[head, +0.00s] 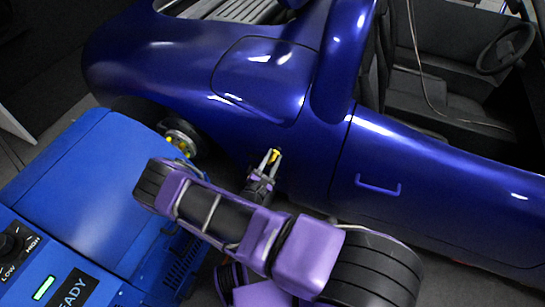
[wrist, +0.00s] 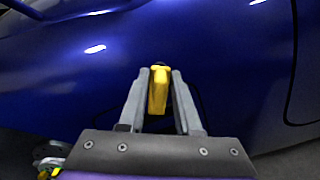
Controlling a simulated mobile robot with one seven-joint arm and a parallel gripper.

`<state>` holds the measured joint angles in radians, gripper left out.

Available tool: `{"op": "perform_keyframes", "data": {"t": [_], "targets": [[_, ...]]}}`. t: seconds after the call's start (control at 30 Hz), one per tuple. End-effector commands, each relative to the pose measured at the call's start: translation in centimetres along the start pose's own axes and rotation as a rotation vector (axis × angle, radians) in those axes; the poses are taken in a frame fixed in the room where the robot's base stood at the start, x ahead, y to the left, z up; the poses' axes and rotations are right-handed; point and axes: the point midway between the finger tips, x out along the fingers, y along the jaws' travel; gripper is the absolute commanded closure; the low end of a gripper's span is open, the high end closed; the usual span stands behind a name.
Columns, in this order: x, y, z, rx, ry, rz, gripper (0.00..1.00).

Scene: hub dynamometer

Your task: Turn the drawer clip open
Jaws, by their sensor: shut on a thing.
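A small upright yellow clip (wrist: 158,90) shows between my gripper's fingers in the wrist view, in front of the dark blue car side. A bit of its yellow shows at the fingertips in the head view (head: 274,156). My gripper (wrist: 161,72) is shut on the clip, with one grey finger on each side of it. In the head view my gripper (head: 270,158) is at the lower car body, left of the door seam. No drawer can be made out, and the clip's mounting is hidden.
The blue dynamometer unit (head: 85,185) stands at left, with a knob (head: 12,242) and green light (head: 43,287). A metal hub (head: 181,138) with yellow parts sits between it and the car (head: 200,60). The door handle (head: 378,186) is right of my gripper.

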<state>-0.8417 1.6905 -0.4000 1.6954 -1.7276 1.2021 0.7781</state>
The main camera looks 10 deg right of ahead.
Motion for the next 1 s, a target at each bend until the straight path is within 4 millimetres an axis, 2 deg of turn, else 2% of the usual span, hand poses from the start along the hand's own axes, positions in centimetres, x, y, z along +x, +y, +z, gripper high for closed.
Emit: {"op": "perform_keyframes", "data": {"t": [1.0], "targets": [[-0.13, -0.38, -0.18, 0.916, 0.003, -0.003, 1.0]]}}
